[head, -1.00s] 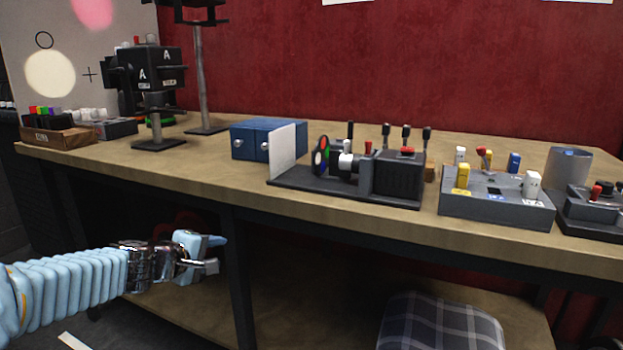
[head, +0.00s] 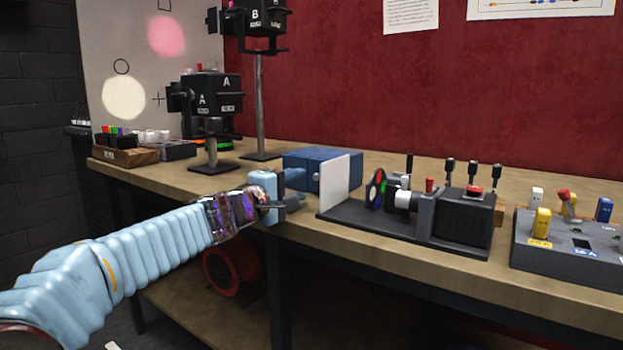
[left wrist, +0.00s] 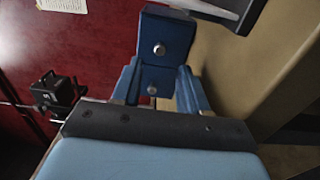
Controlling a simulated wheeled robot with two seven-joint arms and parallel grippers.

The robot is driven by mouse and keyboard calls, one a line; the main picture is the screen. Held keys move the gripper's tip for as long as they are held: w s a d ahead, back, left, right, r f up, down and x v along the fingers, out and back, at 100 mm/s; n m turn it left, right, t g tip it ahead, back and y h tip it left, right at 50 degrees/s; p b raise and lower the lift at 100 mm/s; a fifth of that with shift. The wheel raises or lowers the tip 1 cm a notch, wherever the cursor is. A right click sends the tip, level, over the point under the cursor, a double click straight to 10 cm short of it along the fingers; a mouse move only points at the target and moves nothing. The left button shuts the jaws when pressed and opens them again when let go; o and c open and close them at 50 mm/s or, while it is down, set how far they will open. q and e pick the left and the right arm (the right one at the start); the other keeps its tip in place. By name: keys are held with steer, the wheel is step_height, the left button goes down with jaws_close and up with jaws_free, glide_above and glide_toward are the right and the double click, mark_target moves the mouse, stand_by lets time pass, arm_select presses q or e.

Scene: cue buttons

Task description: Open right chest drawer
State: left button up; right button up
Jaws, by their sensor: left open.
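The small blue chest (head: 325,156) sits on the bench, its front partly hidden by my left gripper and the white plate in the head view. In the left wrist view the chest (left wrist: 178,31) shows its front with two round silver knobs. The knob farther up (left wrist: 159,48), nearer the white plate, belongs to the right drawer; the lower knob (left wrist: 152,90) is the left drawer's. Both drawers look shut. My left gripper (head: 294,188) is open and empty in front of the chest; its blue fingers (left wrist: 157,78) flank the lower part of the front. My right gripper is not in view.
A white upright plate (head: 338,185) on a black base (head: 400,229) stands close to the chest's right. A lamp stand (head: 211,158) is left of it, and a grey button box (head: 570,246) is far right. The bench edge runs below my arm.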

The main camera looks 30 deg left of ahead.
mark_target(315, 178)
arm_select(q)
steer(key=w, duration=0.6)
steer(key=shift+d+p, duration=0.25)
steer(key=shift+p, duration=0.1)
jaws_close()
